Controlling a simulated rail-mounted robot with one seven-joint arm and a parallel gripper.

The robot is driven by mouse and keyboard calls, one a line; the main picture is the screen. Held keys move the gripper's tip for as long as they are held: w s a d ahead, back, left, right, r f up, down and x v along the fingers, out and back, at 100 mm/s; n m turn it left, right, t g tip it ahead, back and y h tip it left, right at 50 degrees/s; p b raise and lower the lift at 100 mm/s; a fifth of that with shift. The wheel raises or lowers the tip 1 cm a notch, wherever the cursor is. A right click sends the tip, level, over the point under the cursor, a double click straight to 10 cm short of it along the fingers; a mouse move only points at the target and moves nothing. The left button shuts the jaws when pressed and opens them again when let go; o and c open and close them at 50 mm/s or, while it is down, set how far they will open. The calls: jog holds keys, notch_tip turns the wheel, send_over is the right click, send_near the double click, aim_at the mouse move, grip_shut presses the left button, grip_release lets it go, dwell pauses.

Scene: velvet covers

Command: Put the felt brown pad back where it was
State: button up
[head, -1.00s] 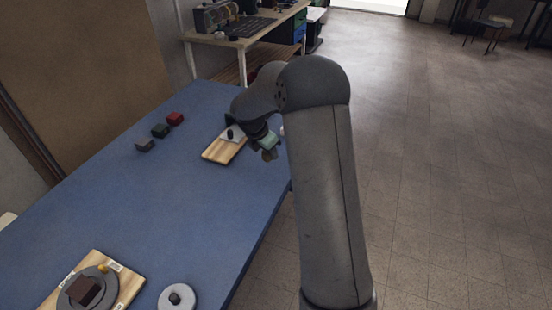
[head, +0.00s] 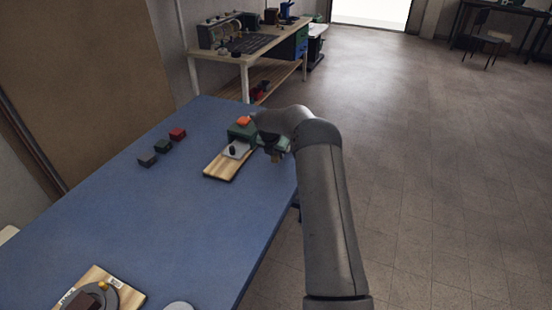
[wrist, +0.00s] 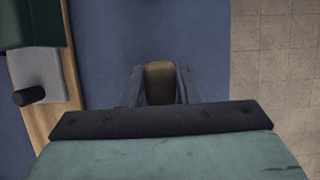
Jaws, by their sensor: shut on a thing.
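My gripper (wrist: 160,88) is shut on a small brown pad (wrist: 160,80), which shows between the two fingers in the wrist view. In the head view the brown pad (head: 275,158) hangs under my gripper near the right edge of the blue table, just right of a wooden board (head: 220,173). I cannot tell how high it is above the table. The board carries a pale plate with a dark knob (head: 233,151). A dark green block with an orange top (head: 243,127) stands behind it.
Small grey (head: 147,160), green (head: 163,146) and red (head: 178,134) blocks stand in a row to the left. Another board (head: 128,291) at bottom left holds a grey disc and a dark brown block (head: 82,300). The table (head: 170,220) is clear between.

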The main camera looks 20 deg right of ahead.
aim_at(276, 167)
jog(key=shift+w+d+f, duration=0.25)
jog(key=shift+w+f, duration=0.4)
jog(key=shift+f, duration=0.2)
jog(key=shift+f+p, duration=0.65)
jog(key=shift+f, duration=0.9)
jog(key=shift+f, duration=0.2)
jog(key=o, duration=0.9)
jog(key=shift+r, duration=0.1)
jog(key=shift+o, duration=0.2)
